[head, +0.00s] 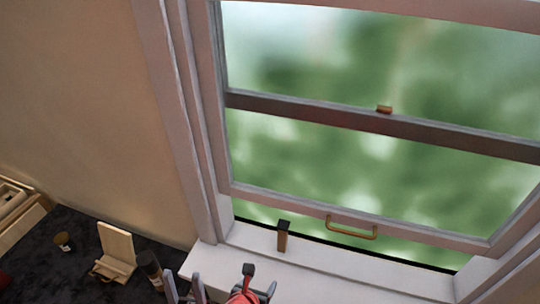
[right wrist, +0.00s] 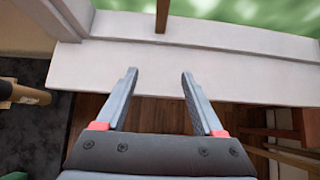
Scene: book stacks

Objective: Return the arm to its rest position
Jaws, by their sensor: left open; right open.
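My right gripper (head: 252,290) is low in the head view, in front of the white sill. The right wrist view shows the right gripper (right wrist: 159,75) open and empty, its two fingertips over the sill's front edge. My left gripper (head: 183,280) is at the bottom edge of the head view, left of the right one. Its grey fingers are apart with nothing seen between them; its lower part is cut off.
A sash window (head: 360,180) with a brass handle (head: 350,229) stands above the sill (head: 330,284), with a gap beneath the sash. A dark-topped wooden post (head: 282,241) stands upright on the sill. A dark surface (head: 75,232) at left holds a wooden stand (head: 117,248) and jars.

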